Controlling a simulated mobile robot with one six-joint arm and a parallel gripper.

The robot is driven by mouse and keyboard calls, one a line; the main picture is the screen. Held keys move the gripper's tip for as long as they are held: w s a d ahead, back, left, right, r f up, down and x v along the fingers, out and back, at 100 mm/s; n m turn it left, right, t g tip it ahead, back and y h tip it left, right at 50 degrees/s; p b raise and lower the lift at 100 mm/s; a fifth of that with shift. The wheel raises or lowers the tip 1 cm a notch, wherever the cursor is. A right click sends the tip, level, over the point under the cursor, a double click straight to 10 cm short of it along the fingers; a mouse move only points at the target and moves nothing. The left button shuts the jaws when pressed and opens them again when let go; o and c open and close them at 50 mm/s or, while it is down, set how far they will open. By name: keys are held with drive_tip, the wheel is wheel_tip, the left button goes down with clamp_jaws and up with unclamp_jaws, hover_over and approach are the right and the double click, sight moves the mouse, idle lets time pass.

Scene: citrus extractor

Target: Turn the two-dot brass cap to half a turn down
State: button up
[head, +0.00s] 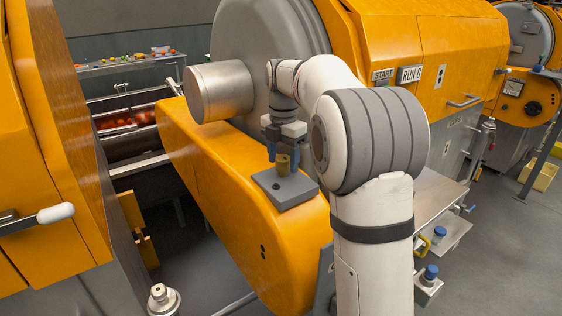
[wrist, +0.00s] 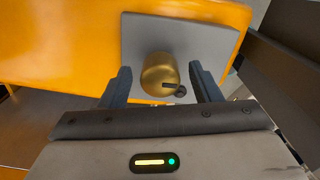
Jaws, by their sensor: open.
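The brass cap (head: 283,166) stands on a grey square plate (head: 296,194) on top of the orange housing (head: 222,190). Two black dots (head: 263,252) mark the end face of that housing. In the wrist view the cap (wrist: 156,70) is a plain gold cylinder with a short dark line on its lower right. A small dark round stud (wrist: 180,91) sits at the end of that line. My gripper (head: 282,153) is over the cap, pointing down. Its fingers are open, one on each side of the cap, with gaps in the wrist view.
A large grey cylinder (head: 218,92) projects close to the left of my wrist. A START label (head: 383,74) and a RUN 0 panel (head: 411,74) are on the orange machine behind. A steel shelf (head: 442,225) with blue-capped jars is at the right.

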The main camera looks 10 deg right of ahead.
drive_tip(key=shift+f, duration=0.6)
drive_tip(key=c, duration=1)
drive_tip(key=shift+r+m, duration=0.1)
drive_tip(key=shift+m, duration=0.3)
